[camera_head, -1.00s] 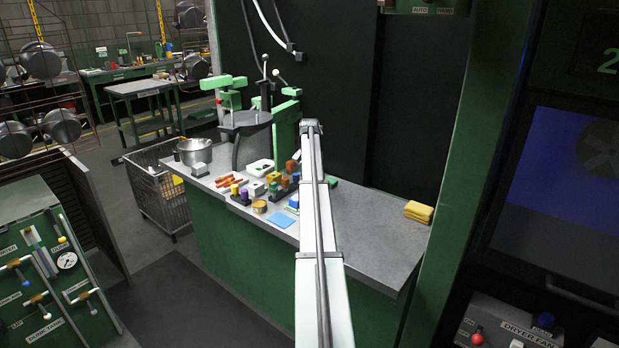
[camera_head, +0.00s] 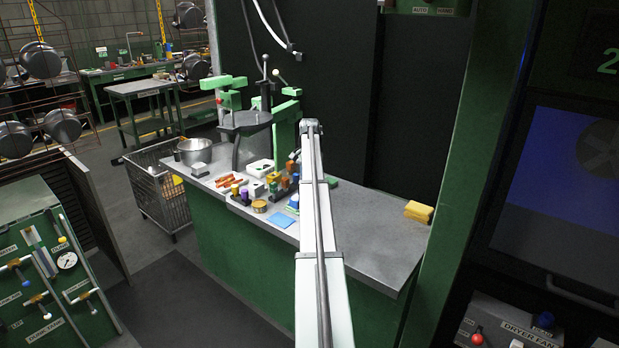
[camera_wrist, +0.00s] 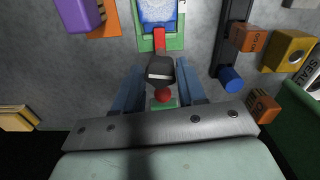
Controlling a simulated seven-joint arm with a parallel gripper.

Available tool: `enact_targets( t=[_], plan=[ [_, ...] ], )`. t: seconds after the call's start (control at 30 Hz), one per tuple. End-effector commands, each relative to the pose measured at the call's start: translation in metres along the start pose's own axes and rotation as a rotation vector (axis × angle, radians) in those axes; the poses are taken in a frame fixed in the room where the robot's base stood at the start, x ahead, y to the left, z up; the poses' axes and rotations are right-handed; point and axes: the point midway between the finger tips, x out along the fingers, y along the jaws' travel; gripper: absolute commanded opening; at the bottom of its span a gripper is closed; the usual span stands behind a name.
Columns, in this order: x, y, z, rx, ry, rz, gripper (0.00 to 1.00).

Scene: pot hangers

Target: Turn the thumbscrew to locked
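In the wrist view, a dark grey knob (camera_wrist: 160,70) with a pale line across it lies between the fingers of my gripper (camera_wrist: 161,68). It looks like the thumbscrew, but I cannot read a locked mark. The fingers stand one on each side of it, with a narrow gap showing on both sides, so my gripper looks open. A small red ball (camera_wrist: 163,96) shows just below the knob. Above the knob are a red piece (camera_wrist: 159,39) and a green fixture (camera_wrist: 176,43) with a blue speckled panel (camera_wrist: 158,10). In the head view, my arm hides the gripper and the thumbscrew.
The grey bench top (camera_head: 375,235) holds several small coloured blocks, a blue square (camera_head: 283,220) and a yellow sponge (camera_head: 419,211). In the wrist view, a dark rail (camera_wrist: 232,40), a blue cylinder (camera_wrist: 231,79) and an orange block (camera_wrist: 262,106) stand right of my fingers.

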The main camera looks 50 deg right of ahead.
Motion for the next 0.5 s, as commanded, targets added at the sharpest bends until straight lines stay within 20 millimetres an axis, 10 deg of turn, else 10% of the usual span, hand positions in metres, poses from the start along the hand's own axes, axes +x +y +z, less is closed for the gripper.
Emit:
enact_targets(
  t=[0.5],
  plan=[
    [-0.0025,-0.0004,-0.0008,-0.002,0.002,-0.001,0.62]
  ],
)
